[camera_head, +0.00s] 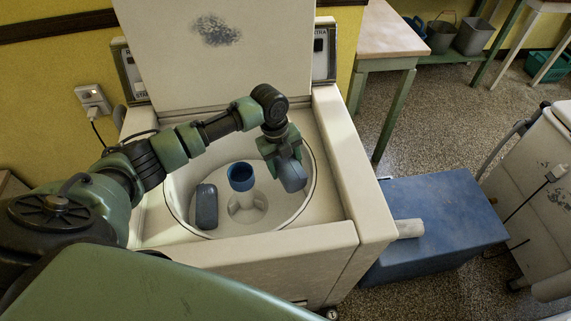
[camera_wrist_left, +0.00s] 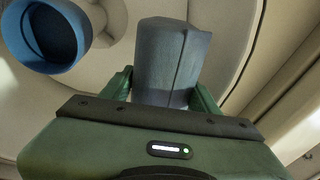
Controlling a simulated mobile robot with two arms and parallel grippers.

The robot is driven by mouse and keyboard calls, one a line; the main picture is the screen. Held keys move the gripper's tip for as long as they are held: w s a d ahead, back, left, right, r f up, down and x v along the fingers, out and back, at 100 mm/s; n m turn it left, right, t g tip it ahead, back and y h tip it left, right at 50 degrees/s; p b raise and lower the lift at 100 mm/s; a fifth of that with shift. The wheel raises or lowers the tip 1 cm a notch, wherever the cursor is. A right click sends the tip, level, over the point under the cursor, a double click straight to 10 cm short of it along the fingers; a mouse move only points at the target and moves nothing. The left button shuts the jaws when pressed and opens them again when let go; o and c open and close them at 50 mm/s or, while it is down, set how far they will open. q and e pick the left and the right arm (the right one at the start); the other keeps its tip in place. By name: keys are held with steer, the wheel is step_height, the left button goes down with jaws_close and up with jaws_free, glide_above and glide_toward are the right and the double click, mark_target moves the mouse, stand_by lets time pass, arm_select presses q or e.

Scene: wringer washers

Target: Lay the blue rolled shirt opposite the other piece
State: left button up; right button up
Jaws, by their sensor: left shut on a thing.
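My left gripper (camera_head: 283,158) reaches into the open washer tub from above and is shut on the blue rolled shirt (camera_head: 292,177), at the right side of the tub. In the left wrist view the rolled shirt (camera_wrist_left: 168,62) sits between the two green fingers (camera_wrist_left: 162,88). The other piece, a dark blue-grey roll (camera_head: 207,206), is in the tub at the left of the agitator. The pale agitator (camera_head: 246,207) stands in the middle with a blue cup-like top (camera_head: 242,177). I cannot tell whether the held shirt touches the tub floor. My right gripper is not in view.
The white tub wall (camera_head: 180,184) surrounds the work, and the raised lid (camera_head: 220,60) stands behind it. A blue box (camera_head: 440,222) is on the floor at the right. A table (camera_head: 392,35) stands behind right.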

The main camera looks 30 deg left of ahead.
arm_select(q)
step_height(320, 180, down, 14)
steer(key=b, duration=1.2)
steer(key=shift+r, duration=0.2)
steer(key=o, duration=1.8)
steer(key=r, duration=0.5)
steer(key=a+r, duration=0.1)
steer(key=r, duration=0.1)
steer(key=shift+s+a+r, duration=0.1)
steer(key=shift+s+r, duration=0.1)
steer(key=shift+r, duration=0.2)
